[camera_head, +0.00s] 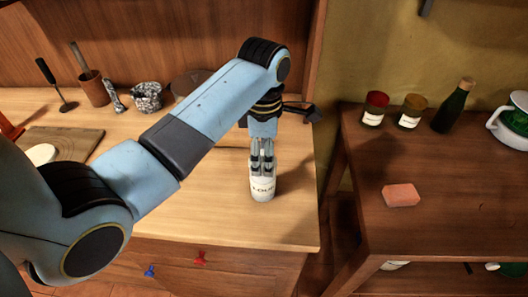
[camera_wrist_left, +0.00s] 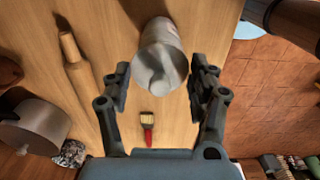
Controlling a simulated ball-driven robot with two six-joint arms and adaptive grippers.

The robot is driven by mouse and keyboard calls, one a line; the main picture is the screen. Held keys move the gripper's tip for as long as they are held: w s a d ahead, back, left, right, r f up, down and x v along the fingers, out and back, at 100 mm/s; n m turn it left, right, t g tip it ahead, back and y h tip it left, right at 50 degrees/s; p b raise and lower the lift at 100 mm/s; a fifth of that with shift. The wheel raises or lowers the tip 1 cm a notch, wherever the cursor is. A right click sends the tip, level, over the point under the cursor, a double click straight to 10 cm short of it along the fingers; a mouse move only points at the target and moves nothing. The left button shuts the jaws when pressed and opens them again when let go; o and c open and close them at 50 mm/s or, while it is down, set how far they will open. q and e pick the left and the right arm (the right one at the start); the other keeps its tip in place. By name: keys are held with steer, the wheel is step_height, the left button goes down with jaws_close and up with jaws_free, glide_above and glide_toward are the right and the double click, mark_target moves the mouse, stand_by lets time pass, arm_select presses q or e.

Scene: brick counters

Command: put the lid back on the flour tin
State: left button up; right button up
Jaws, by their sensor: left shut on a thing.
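The flour tin (camera_head: 263,188), white with a dark-lettered label, stands upright on the wooden counter near its right end. In the left wrist view the tin's grey side (camera_wrist_left: 162,32) shows behind its round top. A pale grey lid (camera_wrist_left: 158,68) with a small knob is at the mouth of the tin, between the fingers. My left gripper (camera_head: 262,163) points down over the tin and is shut on the lid. I cannot tell whether the lid is fully seated. My right gripper is not in view.
A rolling pin (camera_wrist_left: 76,62) and a red-handled brush (camera_wrist_left: 147,125) lie near the tin. The right table (camera_head: 450,225) holds jars and a sponge (camera_head: 401,195).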

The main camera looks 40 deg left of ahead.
arm_select(q)
steer(key=shift+f, duration=0.2)
stand_by(1.2)
steer(key=o, duration=1.3)
steer(key=shift+r, duration=3.55)
jaws_close()
